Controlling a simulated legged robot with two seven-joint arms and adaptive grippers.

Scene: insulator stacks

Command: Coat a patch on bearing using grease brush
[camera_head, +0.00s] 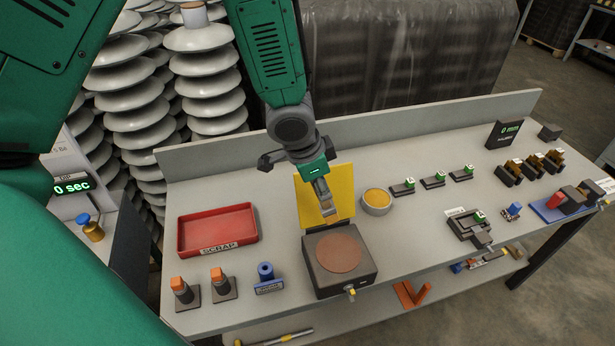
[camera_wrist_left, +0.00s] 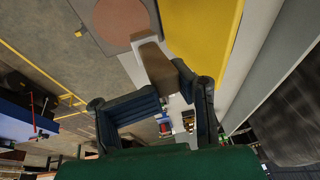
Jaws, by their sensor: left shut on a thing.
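The bearing is a dark square block (camera_head: 312,270) with a round brown patch (camera_head: 338,253) on top, near the table's front edge. The patch also shows at the top of the left wrist view (camera_wrist_left: 122,18). My left gripper (camera_head: 316,180) is shut on the grease brush (camera_head: 325,204), which points down at the block's back edge, in front of a yellow panel (camera_head: 309,193). My right gripper is not in view.
A bowl of yellow-orange paste (camera_head: 377,197) stands right of the panel. A red scrap tray (camera_head: 217,230) is at the left. Orange-topped stands (camera_head: 222,284) and a blue piece (camera_head: 266,277) sit front left. Several small fixtures fill the right side. A raised back edge bounds the table.

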